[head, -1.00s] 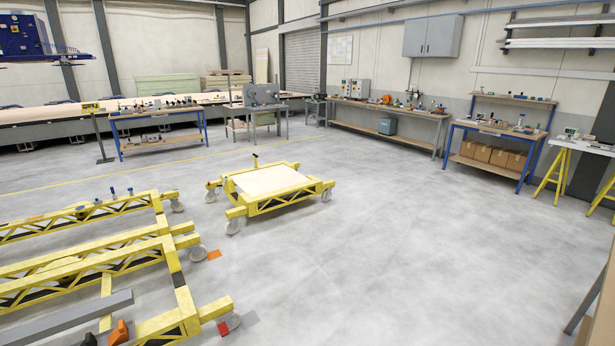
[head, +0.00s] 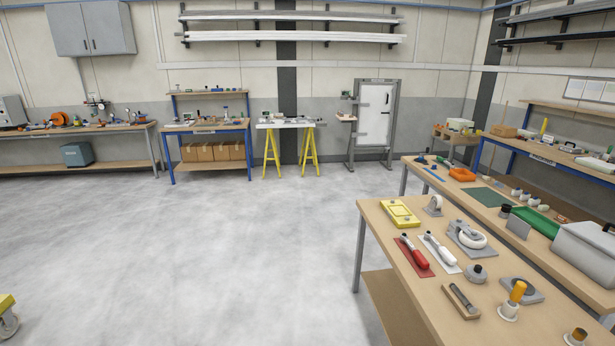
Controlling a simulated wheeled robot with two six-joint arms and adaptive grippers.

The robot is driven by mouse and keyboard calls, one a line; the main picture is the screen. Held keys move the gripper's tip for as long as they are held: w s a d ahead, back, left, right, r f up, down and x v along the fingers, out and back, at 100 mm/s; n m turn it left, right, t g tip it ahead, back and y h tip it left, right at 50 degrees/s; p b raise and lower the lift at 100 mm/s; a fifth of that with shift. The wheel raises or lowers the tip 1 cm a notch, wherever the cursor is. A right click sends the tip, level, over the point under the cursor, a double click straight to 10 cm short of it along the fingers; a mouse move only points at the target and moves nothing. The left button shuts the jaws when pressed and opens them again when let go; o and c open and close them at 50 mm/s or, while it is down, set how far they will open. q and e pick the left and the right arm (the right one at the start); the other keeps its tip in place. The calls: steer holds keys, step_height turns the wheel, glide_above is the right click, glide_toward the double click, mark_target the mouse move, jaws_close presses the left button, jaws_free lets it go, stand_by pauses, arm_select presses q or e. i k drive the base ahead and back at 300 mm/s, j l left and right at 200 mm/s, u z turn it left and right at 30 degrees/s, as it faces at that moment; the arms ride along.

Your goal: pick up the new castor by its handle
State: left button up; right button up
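The wooden workbench (head: 395,262) stands at the right in the head view. On it lies a castor with a white wheel and grey plate (head: 468,237); no handle on it can be made out. A smaller white-wheeled castor or bracket (head: 434,206) stands behind it to the left. An orange-handled piece with a pale round base (head: 516,293) stands nearer the front, beside a grey plate. I cannot tell which of these is the new castor. Neither of my grippers shows.
A grey toolbox (head: 590,255) is at the right. Open floor (head: 230,260) lies left of the bench. A yellow trolley corner (head: 8,315) shows bottom left.

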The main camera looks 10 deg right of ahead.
mark_target(433, 209)
steer(key=i+j+z, duration=0.25)
steer(key=i, duration=0.4)
steer(key=i+j+z, duration=0.25)
steer(key=i, duration=0.35)
steer(key=i+j+z, duration=0.25)
steer(key=i, duration=0.4)
steer(key=i+j+z, duration=0.3)
steer(key=i+j, duration=0.2)
